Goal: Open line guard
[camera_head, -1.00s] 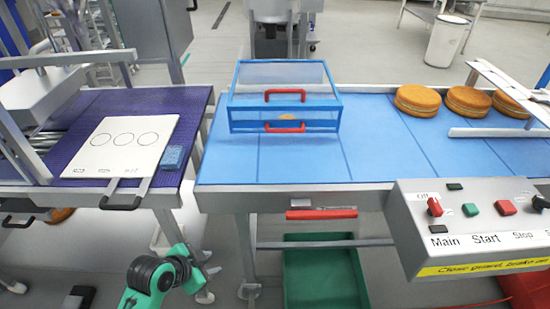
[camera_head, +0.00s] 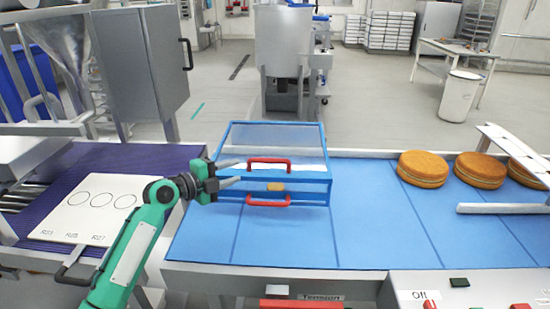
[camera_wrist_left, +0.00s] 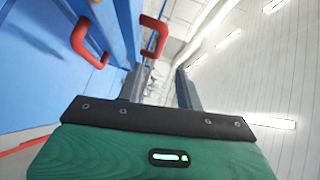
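The line guard (camera_head: 316,180) is a blue-framed clear box standing on the blue belt, with its lid down. It has a red handle on the lid's front edge (camera_head: 268,162) and a second red handle lower on its front (camera_head: 268,201). Both red handles also show in the left wrist view, the nearer one (camera_wrist_left: 83,40) at left and the other (camera_wrist_left: 157,38) past the fingertips. My left gripper (camera_head: 240,174) is open and empty at the guard's front left, left of the handles and apart from them. My right gripper is not in view.
A white board with circles (camera_head: 100,210) lies on the purple belt at left. Several round cakes (camera_head: 424,168) sit on the blue belt (camera_head: 380,235) at right, beside a metal rail (camera_head: 500,208). A control panel (camera_head: 470,295) is at bottom right.

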